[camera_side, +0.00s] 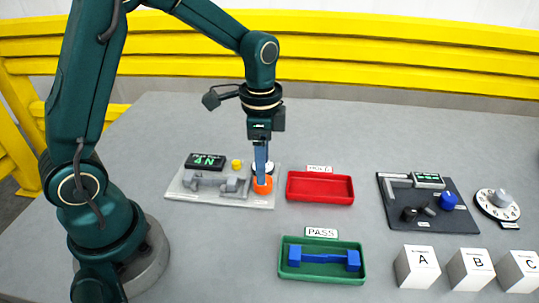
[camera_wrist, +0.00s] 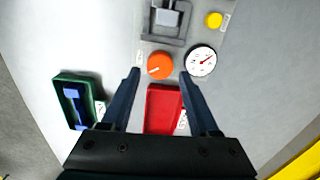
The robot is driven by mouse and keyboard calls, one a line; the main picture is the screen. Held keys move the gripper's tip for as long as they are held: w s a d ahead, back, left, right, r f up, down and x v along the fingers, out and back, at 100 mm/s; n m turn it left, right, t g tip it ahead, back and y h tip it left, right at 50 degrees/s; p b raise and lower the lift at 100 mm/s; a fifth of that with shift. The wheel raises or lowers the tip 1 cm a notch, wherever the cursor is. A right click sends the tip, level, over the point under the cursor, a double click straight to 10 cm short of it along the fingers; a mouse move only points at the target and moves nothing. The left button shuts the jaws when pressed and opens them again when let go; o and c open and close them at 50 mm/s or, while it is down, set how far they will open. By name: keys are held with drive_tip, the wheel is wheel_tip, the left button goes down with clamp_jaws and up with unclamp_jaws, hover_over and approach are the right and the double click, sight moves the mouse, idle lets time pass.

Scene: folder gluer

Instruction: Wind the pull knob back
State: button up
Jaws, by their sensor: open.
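The orange pull knob (camera_side: 262,186) sits at the right end of a light grey test fixture (camera_side: 190,196) and bears a white pointer line. My gripper (camera_side: 262,170) is right at the knob in the side view and hides part of it. In the wrist view my gripper (camera_wrist: 160,74) is open, and the round knob (camera_wrist: 160,66) shows between its two fingertips. I cannot tell whether the fingers touch it. A white dial gauge (camera_wrist: 201,60) with a red needle is beside the knob. A display (camera_side: 205,161) on the fixture reads "4N" in green.
A yellow button (camera_side: 236,164) is on the fixture. A red tray (camera_side: 320,199) is to its right. A green PASS tray (camera_side: 303,277) with a blue part (camera_side: 322,258) is in front. A dark gauge board (camera_side: 455,213), a dial (camera_side: 484,206) and lettered white blocks (camera_side: 417,267) stand right.

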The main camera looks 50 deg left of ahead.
sight(266, 189)
drive_tip(key=shift+f, duration=2)
clamp_jaws()
drive_tip(key=shift+n, duration=0.4)
drive_tip(key=n, duration=0.3)
drive_tip(key=shift+n, duration=0.3)
drive_tip(key=n, duration=0.4)
drive_tip(key=shift+r+n, duration=0.1)
drive_tip(key=shift+n, duration=0.3)
